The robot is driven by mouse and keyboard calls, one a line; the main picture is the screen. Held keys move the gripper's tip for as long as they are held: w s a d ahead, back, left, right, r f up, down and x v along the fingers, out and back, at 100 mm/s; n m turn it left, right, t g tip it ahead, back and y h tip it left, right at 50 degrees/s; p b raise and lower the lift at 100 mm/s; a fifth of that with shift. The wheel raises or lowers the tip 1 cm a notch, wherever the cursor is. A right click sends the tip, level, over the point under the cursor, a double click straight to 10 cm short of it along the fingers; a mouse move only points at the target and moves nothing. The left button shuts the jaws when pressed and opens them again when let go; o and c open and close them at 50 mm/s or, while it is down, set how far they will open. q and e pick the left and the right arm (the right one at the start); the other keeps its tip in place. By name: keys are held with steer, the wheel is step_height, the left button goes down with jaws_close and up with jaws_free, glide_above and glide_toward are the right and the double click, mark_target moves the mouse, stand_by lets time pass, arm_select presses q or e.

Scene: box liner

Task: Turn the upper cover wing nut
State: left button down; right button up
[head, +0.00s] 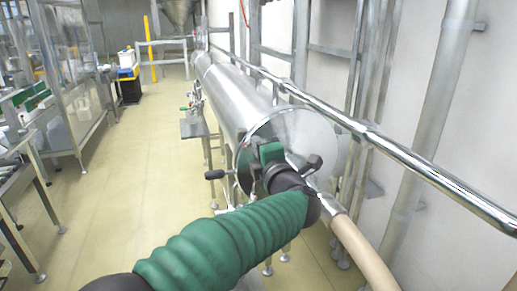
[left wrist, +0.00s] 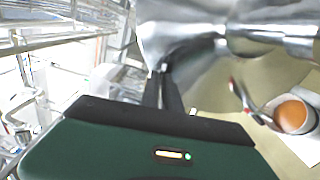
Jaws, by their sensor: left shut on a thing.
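The steel cylinder's round end cover (head: 308,132) faces me in the middle of the head view. My left gripper (head: 272,152), at the end of the green-sleeved arm, is against the cover's upper left part, its fingers hidden by its own green body. In the left wrist view the dark fingers (left wrist: 163,88) are close together, with their tips at shiny metal. They are shut on a small part, seemingly the upper cover wing nut, which is mostly hidden. A black-knobbed handle (head: 214,174) sticks out left of the cover, and another black knob (head: 313,162) shows to the right.
A tan hose (head: 362,250) with a metal fitting runs down from the cover. A steel rail (head: 400,153) runs along the wall at right. Benches and frames (head: 20,175) stand at left. The floor (head: 120,190) between is clear.

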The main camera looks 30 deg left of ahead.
arm_select(q)
steer(key=c, duration=1.6)
jaws_free()
steer(key=shift+w+a+f, duration=0.1)
steer(key=v, duration=1.7)
steer(key=shift+w, duration=0.1)
